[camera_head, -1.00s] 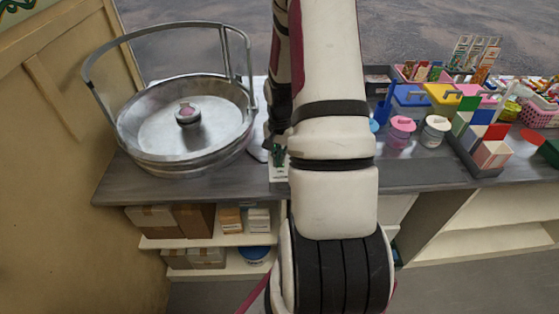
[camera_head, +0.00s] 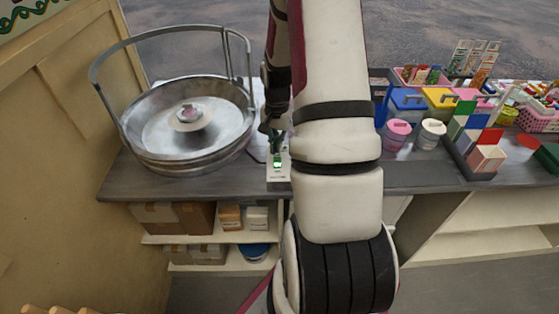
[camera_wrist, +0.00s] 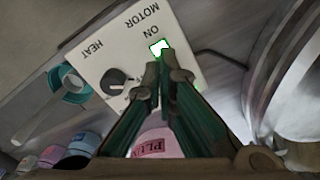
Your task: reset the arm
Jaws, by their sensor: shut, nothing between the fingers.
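My gripper (camera_wrist: 166,75) is shut and empty, its green fingers together in the wrist view. Its tips overlap the edge of a white control box (camera_wrist: 190,58) marked MOTOR, ON and HEAT. I cannot tell whether they touch it. A green-edged lit switch (camera_wrist: 159,47) sits just beyond the tips, and a black knob (camera_wrist: 113,82) is beside it. In the head view my gripper (camera_head: 273,132) is above the same box (camera_head: 278,176), where the switch (camera_head: 277,163) glows green. My arm hides part of the counter.
A metal pan (camera_head: 150,150) with a hoop and a central hub (camera_head: 189,112) stands left of the box. Right of my arm are a pink tub (camera_head: 397,134), a white tub (camera_head: 431,134), coloured boxes (camera_head: 480,150) and a pink basket (camera_head: 538,118). Shelves below hold cartons (camera_head: 172,216).

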